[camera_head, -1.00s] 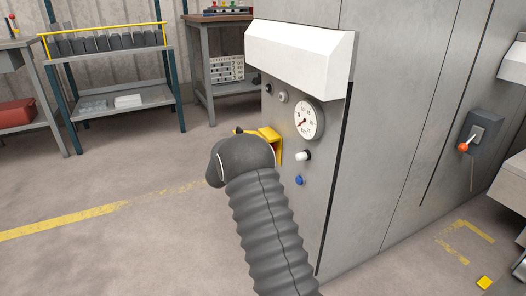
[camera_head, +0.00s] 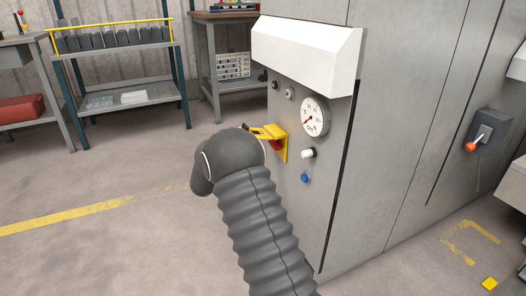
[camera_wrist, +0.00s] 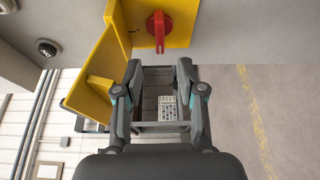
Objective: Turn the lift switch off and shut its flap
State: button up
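The yellow switch housing (camera_head: 281,147) is on the grey cabinet's side panel, with its yellow flap (camera_head: 262,131) standing open. In the wrist view the flap (camera_wrist: 92,75) sticks out to the left of the red lift switch (camera_wrist: 159,28). The red handle lies lengthwise up and down in that picture. My gripper (camera_wrist: 160,68) is open and empty, its two fingers apart just short of the switch, with the left finger close beside the flap. Whether that finger touches the flap I cannot tell. In the head view my wrist hides the fingers.
A round gauge (camera_head: 314,117), a white knob (camera_head: 308,153) and a blue button (camera_head: 305,178) sit near the housing. A white hood (camera_head: 305,55) juts out above. An orange-tipped lever (camera_head: 477,140) is farther right. Floor left of the cabinet is clear.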

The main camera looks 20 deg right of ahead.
jog(key=shift+v, duration=1.95)
